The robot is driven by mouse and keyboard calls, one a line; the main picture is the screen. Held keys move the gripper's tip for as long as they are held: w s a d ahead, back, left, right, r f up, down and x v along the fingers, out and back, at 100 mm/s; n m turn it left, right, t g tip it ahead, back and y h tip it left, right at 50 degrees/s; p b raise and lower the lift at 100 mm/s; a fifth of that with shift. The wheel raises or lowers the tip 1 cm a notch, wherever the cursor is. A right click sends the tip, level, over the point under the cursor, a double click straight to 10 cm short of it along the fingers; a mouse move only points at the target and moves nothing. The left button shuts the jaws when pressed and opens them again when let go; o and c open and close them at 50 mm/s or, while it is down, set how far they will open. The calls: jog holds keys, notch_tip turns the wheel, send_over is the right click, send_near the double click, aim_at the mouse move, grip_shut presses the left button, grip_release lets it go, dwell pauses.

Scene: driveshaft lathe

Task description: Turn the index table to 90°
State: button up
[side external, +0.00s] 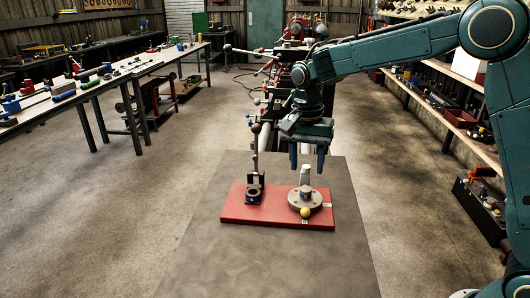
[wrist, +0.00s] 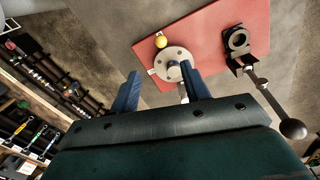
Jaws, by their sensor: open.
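The index table (side external: 305,203) is a round grey disc with bolt holes on the right part of a red base plate (side external: 270,221). A yellow ball (side external: 305,213) sits at its near edge, beside a small white tag. A pale upright post (side external: 305,176) stands at the disc. In the wrist view the disc (wrist: 173,67) lies beyond the fingertips, with the yellow ball (wrist: 161,41) on its upper left. My gripper (side external: 308,168) is open, pointing down above the disc. Its blue fingers (wrist: 160,85) are apart, with the post partly hidden between them.
A dark clamp with a ring (side external: 254,193) and a tall ball-ended lever (side external: 255,140) stands on the left of the red plate. The lever's ball (wrist: 293,129) shows at the right in the wrist view. The grey table (side external: 260,265) is clear in front.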

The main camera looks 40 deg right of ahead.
aim_at(305, 209)
jog(key=shift+w+f, duration=0.1)
jog(key=shift+f, duration=0.15)
jog(key=f, duration=1.3)
jog(key=shift+s+d+f, duration=0.2)
jog(key=shift+s+f, duration=0.05)
jog(key=shift+s, duration=0.15)
grip_shut()
